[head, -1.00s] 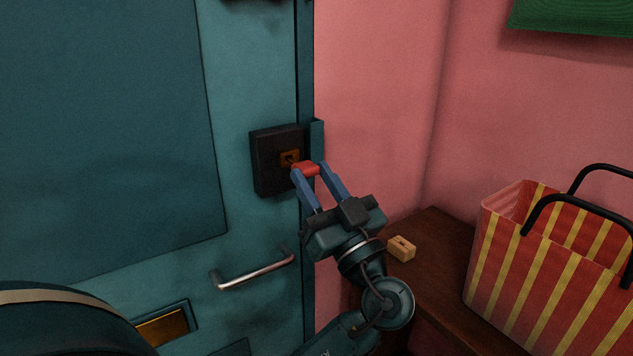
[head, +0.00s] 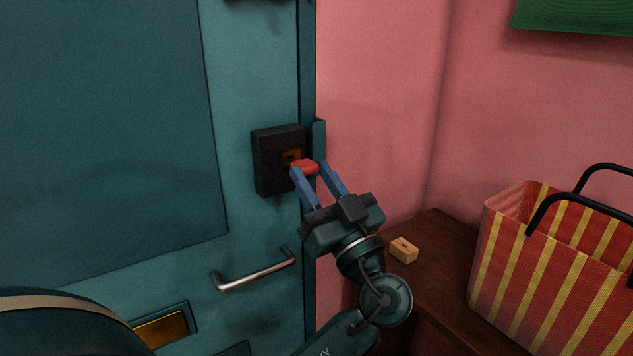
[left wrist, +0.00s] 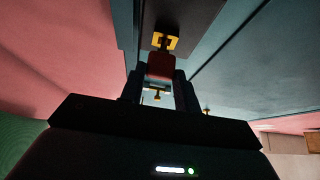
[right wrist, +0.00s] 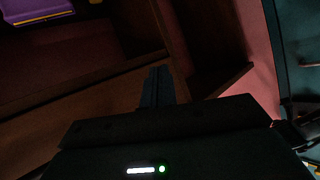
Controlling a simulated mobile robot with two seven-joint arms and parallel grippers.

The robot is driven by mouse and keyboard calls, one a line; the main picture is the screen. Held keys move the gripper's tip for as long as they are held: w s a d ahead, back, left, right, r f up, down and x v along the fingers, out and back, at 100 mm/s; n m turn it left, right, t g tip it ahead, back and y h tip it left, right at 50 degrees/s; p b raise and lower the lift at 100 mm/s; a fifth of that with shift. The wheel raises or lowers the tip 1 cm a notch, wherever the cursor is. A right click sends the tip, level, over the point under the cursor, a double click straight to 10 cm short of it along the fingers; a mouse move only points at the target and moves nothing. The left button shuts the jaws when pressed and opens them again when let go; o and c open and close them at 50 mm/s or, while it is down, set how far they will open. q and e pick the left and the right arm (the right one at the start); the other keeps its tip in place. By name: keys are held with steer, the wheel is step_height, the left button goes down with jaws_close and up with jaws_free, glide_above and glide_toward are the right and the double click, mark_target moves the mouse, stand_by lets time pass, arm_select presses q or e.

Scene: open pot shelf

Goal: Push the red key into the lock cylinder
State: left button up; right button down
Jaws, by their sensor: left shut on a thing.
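The red key (head: 305,167) is held by its head between the blue fingers of my left gripper (head: 306,171). It sits just right of the brass lock cylinder (head: 291,157) in the dark lock box (head: 271,172) on the door. I cannot tell whether the key's tip is inside the keyway. My right gripper shows only in the right wrist view (right wrist: 157,88), its fingers together with nothing visible between them.
The teal door (head: 110,130) has a metal handle (head: 252,272) below the lock. To the right, a small wooden block (head: 404,250) and a striped bag (head: 545,260) stand on a dark wooden top (head: 436,262). A pink wall lies behind.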

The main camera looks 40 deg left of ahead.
arm_select(q)
steer(key=shift+w+a+b, duration=0.25)
steer(key=shift+a+b, duration=0.4)
arm_select(e)
steer(key=shift+s+f, duration=0.2)
steer(key=shift+f, duration=0.9)
arm_select(q)
steer(key=o, duration=1)
steer(key=shift+o, duration=0.6)
steer(key=o, duration=0.3)
steer(key=shift+b+v, duration=2)
steer(key=shift+b, duration=0.05)
arm_select(e)
steer(key=shift+a+f, duration=0.1)
steer(key=shift+f, duration=1.9)
steer(key=shift+r, duration=0.1)
